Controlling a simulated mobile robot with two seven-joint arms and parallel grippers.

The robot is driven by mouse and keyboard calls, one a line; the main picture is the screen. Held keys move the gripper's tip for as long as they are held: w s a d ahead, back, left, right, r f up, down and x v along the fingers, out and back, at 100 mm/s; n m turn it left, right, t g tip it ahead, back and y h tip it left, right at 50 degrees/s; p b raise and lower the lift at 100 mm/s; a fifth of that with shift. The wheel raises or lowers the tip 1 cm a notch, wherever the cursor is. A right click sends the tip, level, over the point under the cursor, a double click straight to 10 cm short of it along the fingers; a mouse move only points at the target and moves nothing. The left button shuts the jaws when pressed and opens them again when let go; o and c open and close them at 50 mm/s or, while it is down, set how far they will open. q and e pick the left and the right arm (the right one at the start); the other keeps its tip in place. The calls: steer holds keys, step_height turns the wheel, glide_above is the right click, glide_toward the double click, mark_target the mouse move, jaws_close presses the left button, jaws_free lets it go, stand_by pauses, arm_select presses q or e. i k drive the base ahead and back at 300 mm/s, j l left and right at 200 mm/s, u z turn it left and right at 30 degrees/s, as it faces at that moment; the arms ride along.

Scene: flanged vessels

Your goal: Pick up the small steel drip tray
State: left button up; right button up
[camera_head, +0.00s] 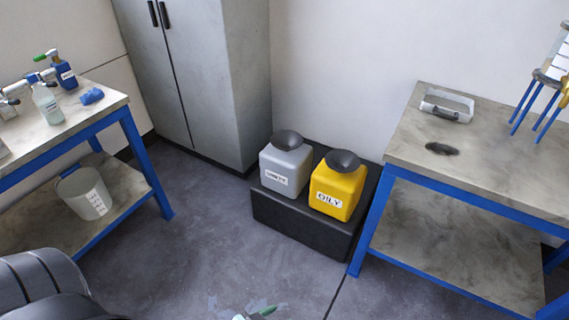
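The small steel drip tray (447,106) sits on the grey top of the blue-framed workbench (482,167) at the right, near its back left corner. It is a shallow rectangular tray with raised walls and a dark handle on the side facing me. Its top is open and nothing touches it. Neither of my grippers shows in the head view, so whether they are open or shut is hidden.
A dark stain (441,149) lies on the bench in front of the tray. A rack with blue legs (536,103) stands to its right. Grey (285,167) and yellow (338,188) containers with funnels stand on a black plinth (290,215). A left bench (75,124) holds bottles. Middle floor is mostly clear.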

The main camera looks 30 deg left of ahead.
mark_target(445, 105)
steer(key=i+j, duration=0.75)
